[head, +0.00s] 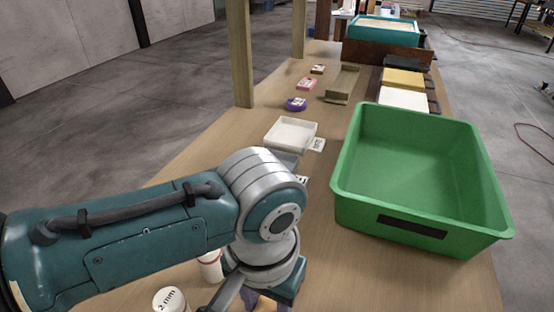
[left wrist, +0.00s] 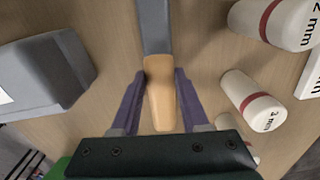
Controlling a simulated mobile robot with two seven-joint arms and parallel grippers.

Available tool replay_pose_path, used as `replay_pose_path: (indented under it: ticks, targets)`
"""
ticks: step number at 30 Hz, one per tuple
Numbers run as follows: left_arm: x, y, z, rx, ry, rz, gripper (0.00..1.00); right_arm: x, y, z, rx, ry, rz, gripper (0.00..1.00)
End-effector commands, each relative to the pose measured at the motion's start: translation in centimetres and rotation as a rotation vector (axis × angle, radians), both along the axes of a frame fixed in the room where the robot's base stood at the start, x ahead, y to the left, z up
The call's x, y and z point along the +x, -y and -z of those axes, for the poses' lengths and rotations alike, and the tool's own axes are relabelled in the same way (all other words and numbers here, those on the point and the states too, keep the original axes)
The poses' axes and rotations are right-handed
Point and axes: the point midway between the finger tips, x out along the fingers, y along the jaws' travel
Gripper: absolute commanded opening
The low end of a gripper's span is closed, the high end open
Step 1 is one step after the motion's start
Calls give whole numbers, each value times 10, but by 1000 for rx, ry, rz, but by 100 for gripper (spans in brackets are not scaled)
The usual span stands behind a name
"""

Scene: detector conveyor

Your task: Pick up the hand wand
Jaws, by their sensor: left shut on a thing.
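The hand wand (left wrist: 154,25) has a grey shaft and a tan handle. In the left wrist view it runs from the top edge down between the purple fingers of my left gripper (left wrist: 160,74). The fingers are shut on the tan handle, one on each side. In the head view my left arm covers the wand, and only a little of the gripper (head: 265,302) shows at the bottom edge. I cannot tell whether the wand touches the table. My right gripper is not in view.
White cylinders with red bands (left wrist: 253,101) stand close right of the gripper. A grey block (left wrist: 45,75) is to its left. A large green bin (head: 405,222) stands on the table at right. A white tray (head: 290,135) and small boxes lie farther back.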

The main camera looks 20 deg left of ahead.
Motion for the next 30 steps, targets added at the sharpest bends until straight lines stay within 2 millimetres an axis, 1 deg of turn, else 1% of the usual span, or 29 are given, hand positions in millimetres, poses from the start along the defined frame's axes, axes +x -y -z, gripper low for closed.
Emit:
replay_pose_path:
  ticks: [11,14,17,20,23,26,29,30]
  targets:
    - [0,0,-1,0,0,0,0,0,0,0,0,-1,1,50]
    - [0,0,-5,-1,1,0,0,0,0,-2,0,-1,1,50]
    - [0,0,-15,-1,1,1,0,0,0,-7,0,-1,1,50]
    - [0,0,-30,-2,2,1,0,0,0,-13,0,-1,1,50]
    - [1,0,-50,-2,3,1,0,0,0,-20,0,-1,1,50]
    - [1,1,-72,-3,4,1,0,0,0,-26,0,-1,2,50]
    - [1,1,-99,-3,5,1,0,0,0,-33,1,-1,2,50]
    - [1,1,-111,-3,6,2,0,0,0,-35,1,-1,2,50]
